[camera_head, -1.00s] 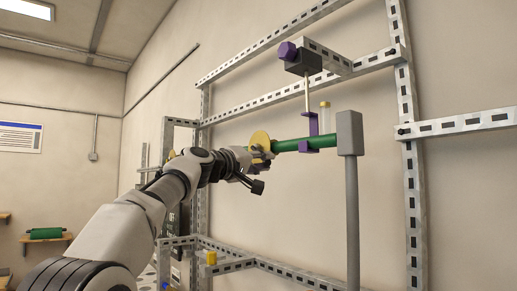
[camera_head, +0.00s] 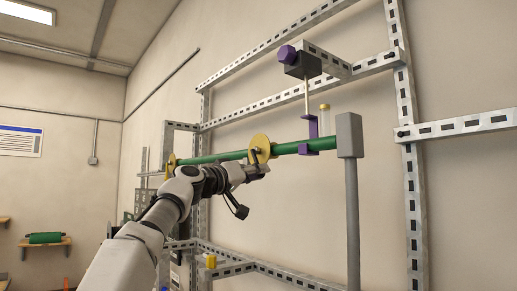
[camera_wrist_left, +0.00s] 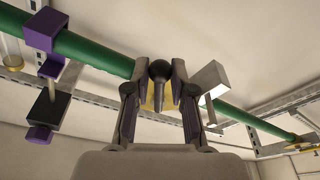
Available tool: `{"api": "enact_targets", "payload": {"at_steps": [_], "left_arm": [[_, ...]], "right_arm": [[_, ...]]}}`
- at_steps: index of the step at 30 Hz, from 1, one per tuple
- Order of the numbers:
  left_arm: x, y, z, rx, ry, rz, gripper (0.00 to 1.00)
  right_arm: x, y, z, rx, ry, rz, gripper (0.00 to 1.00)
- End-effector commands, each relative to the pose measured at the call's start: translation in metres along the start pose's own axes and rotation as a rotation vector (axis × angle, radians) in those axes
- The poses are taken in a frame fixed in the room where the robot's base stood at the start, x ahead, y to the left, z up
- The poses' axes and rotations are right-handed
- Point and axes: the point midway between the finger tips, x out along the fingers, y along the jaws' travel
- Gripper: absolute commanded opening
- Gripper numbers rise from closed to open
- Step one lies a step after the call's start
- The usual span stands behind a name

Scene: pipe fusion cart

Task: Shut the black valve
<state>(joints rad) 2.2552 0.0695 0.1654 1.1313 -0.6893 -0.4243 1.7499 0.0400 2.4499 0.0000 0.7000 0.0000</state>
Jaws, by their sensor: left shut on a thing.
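The black valve handle (camera_wrist_left: 159,70) shows in the left wrist view as a dark rounded knob on a stem, between the two fingers of my left gripper (camera_wrist_left: 159,84). The fingers are shut on it. In the head view my left gripper (camera_head: 262,169) is just below the green pipe (camera_head: 213,157), beside a yellow disc (camera_head: 259,148). The handle is mostly hidden there by the gripper and the disc. I cannot tell the valve's exact angle. My right gripper is in neither view.
A purple clamp (camera_head: 313,128) holds the pipe near its right end, under a dark block with a purple knob (camera_head: 287,54). A grey post (camera_head: 351,190) stands at the pipe's end. Slotted metal rails (camera_head: 300,97) run along the wall behind.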

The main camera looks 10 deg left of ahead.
Motion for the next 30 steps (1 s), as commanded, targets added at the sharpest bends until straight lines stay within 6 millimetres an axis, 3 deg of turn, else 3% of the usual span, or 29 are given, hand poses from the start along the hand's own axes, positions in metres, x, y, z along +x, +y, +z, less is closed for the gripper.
{"api": "enact_targets", "payload": {"at_steps": [4, 11, 20, 30], "left_arm": [[0.001, -0.008, -0.002, 0.112, 0.001, 0.023, 0.0], [0.0, -0.009, -0.001, 0.124, 0.001, 0.025, 0.0], [0.001, -0.021, -0.006, 0.296, 0.0, 0.06, 0.0], [0.001, -0.024, -0.007, 0.33, 0.001, 0.067, 0.0]], "right_arm": [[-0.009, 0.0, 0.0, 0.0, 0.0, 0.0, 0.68], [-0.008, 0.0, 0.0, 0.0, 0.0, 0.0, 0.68], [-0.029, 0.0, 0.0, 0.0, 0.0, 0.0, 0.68], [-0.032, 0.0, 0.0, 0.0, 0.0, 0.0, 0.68]]}}
